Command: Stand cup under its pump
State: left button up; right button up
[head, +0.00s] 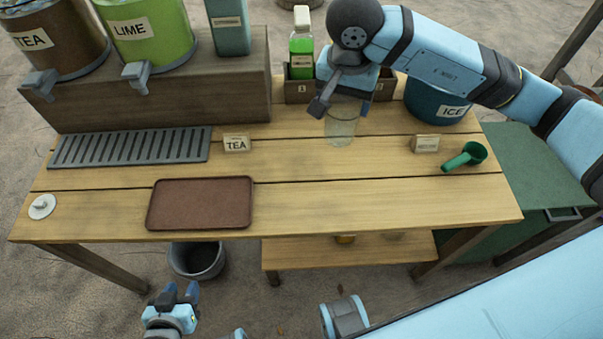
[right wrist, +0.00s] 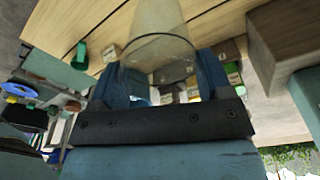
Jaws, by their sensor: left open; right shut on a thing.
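My right gripper (head: 340,98) is shut on a clear cup (head: 341,130), at the back of the wooden table right of its middle. The cup hangs below the fingers; whether it touches the table I cannot tell. In the right wrist view the cup (right wrist: 160,35) sits between the two fingers (right wrist: 165,85). No pump is clearly recognisable. The tea dispenser (head: 55,45) and the lime dispenser (head: 150,40), each with a grey tap, stand on a raised wooden stand at the back left. My left gripper (head: 178,294) is open and empty, low in front of the table.
A grey slotted drip tray (head: 130,147) lies before the stand. A TEA sign (head: 236,144), brown tray (head: 200,204), green scoop (head: 466,157), small label block (head: 425,144) and ICE bucket (head: 437,100) are on the table. A green bottle (head: 301,48) stands behind. The front middle is clear.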

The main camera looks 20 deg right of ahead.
notch_tip(320, 180, down, 20)
dwell(0.5)
jog(key=shift+f, duration=0.1)
jog(key=o, duration=1.1)
